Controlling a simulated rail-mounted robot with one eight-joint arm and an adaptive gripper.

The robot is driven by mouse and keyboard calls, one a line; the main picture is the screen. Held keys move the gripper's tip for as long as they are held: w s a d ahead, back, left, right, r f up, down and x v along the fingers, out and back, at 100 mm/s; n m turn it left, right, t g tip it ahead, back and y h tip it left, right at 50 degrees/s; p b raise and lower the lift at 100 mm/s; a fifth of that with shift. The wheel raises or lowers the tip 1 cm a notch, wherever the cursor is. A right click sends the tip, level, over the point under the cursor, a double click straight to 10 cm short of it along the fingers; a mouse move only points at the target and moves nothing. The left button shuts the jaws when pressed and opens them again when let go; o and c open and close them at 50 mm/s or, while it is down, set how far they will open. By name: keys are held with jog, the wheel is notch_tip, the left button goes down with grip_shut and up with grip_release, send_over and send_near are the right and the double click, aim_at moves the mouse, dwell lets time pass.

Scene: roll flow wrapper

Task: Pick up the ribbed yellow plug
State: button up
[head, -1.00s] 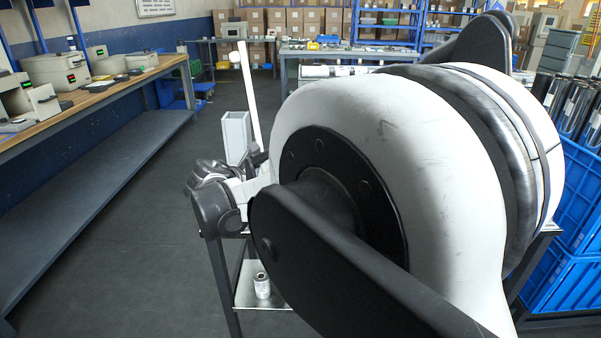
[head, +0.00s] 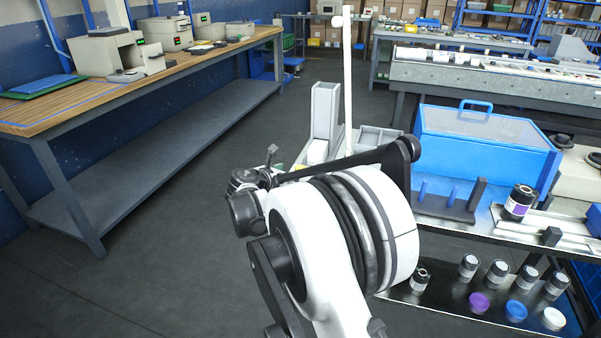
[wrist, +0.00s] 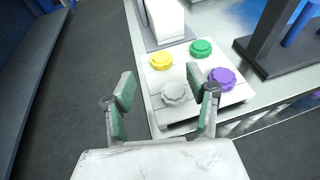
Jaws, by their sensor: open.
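The ribbed yellow plug (wrist: 161,60) sits at the far left of a small white tray (wrist: 160,124) in the wrist view. A green plug (wrist: 201,48), a purple plug (wrist: 222,77) and a grey-white plug (wrist: 175,93) share the tray. My gripper (wrist: 160,76) is open and empty, with its green-padded fingers spread at the near side of the tray. The yellow plug lies beyond the fingertips, between their lines. The grey-white plug is closer, near the right finger. In the head view my arm hides most of the tray.
A white block (wrist: 166,20) stands just behind the tray. A dark stand with blue pegs (wrist: 265,42) is to the right. The bench edge runs along the left, with floor beyond.

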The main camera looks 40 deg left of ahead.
jog(key=shift+b+x, duration=0.9)
jog(key=shift+x, duration=2.3)
jog(key=shift+c, duration=0.3)
jog(key=c, duration=0.8)
